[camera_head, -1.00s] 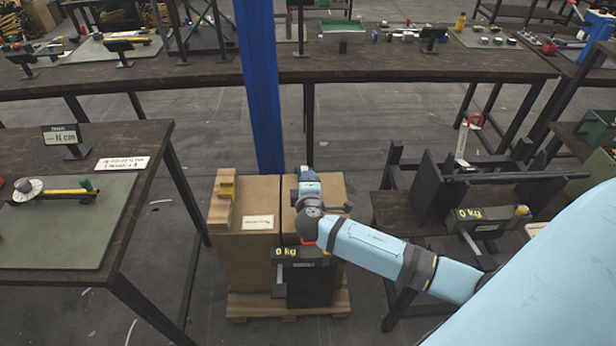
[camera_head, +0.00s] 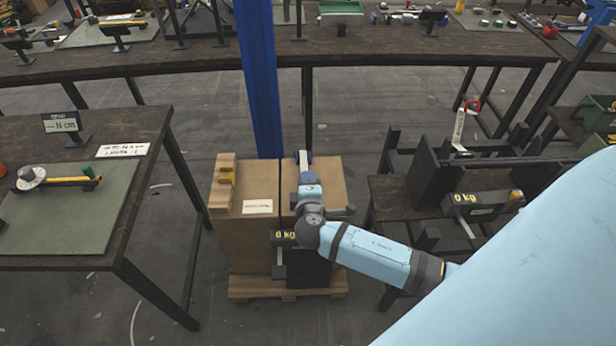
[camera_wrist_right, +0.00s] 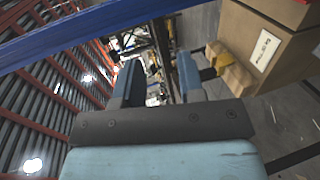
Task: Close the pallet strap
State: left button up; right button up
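Brown cartons (camera_head: 255,240) stand on a wooden pallet (camera_head: 262,291) at the centre of the head view. A thin dark line, apparently the strap (camera_head: 281,190), runs across the carton top, partly hidden by my arm. My right gripper (camera_head: 303,157) is over the far part of the carton top. In the right wrist view its two fingers (camera_wrist_right: 158,82) stand apart with nothing held between them. The labelled carton (camera_wrist_right: 250,30) lies to the right of the fingers there, apart from them. I cannot make out the strap's buckle. My left gripper is out of view.
A blue post (camera_head: 260,80) rises just behind the cartons. A yellow-tan wooden block (camera_head: 222,183) sits on the left top. Tables stand left (camera_head: 135,225) and behind (camera_head: 400,68); a dark stand (camera_head: 425,190) is right.

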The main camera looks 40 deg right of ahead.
jog(key=shift+s+a, duration=0.1)
jog(key=shift+s, duration=0.05)
jog(key=shift+s, duration=0.1)
dwell(0.4)
jog(key=b+v, duration=0.1)
jog(key=v, duration=1.2)
jog(key=shift+s+a+b, duration=0.2)
jog(key=shift+s+b, duration=0.05)
jog(key=shift+b, duration=0.1)
